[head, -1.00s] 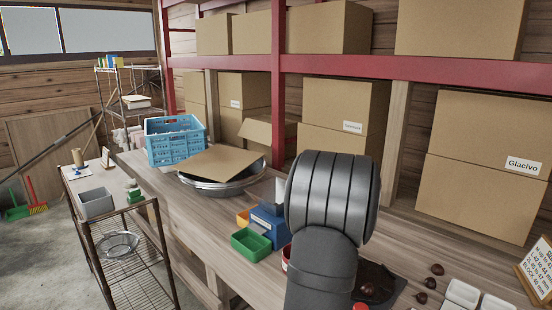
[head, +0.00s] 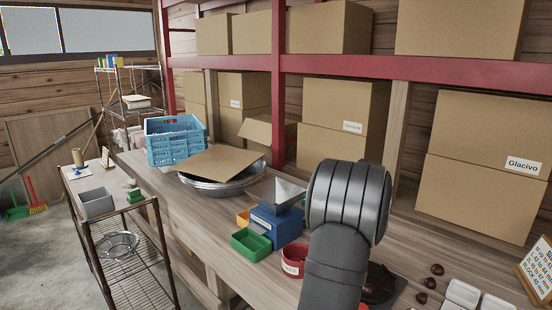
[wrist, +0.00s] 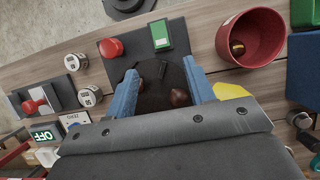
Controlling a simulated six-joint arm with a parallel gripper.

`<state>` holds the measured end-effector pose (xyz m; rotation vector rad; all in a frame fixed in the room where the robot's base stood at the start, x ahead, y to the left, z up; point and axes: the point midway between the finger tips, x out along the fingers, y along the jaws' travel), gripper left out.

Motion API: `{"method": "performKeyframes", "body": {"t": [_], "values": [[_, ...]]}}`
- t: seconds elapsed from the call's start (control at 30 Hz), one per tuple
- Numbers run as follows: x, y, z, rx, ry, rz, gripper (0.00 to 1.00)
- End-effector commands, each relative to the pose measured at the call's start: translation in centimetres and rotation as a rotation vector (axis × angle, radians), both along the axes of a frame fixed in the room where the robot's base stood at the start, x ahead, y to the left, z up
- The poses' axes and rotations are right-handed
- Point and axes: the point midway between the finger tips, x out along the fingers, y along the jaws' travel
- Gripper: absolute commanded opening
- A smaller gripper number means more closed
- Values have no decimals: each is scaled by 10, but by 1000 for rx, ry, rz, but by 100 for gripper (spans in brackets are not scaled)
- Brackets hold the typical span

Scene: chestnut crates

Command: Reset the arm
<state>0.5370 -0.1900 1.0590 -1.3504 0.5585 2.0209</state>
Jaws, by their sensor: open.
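My gripper (wrist: 161,80) is open in the wrist view, with its two blue fingers apart. It is over a dark plate (wrist: 125,60) on the bench. A brown chestnut (wrist: 180,97) shows between the fingers, close to the right one; I cannot tell whether it touches. A red button (wrist: 111,47) and a green block (wrist: 160,35) are at the plate's far edge. In the head view my arm hides the gripper and most of the plate (head: 388,284).
A red cup (head: 294,262), also in the wrist view (wrist: 277,38) with a brown piece inside, stands beside a blue machine (head: 275,228) and green bin (head: 250,245). Several chestnuts (head: 437,269) and white trays (head: 462,292) lie right. Metal weights (wrist: 75,62) stand left of the plate.

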Motion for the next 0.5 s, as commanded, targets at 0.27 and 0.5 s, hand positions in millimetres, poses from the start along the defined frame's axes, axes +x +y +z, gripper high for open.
{"method": "performKeyframes", "body": {"t": [0.27, 0.5], "values": [[13, -13, 42, -1, -2, -1, 49], [7, -4, 45, -40, -33, -2, 49]]}}
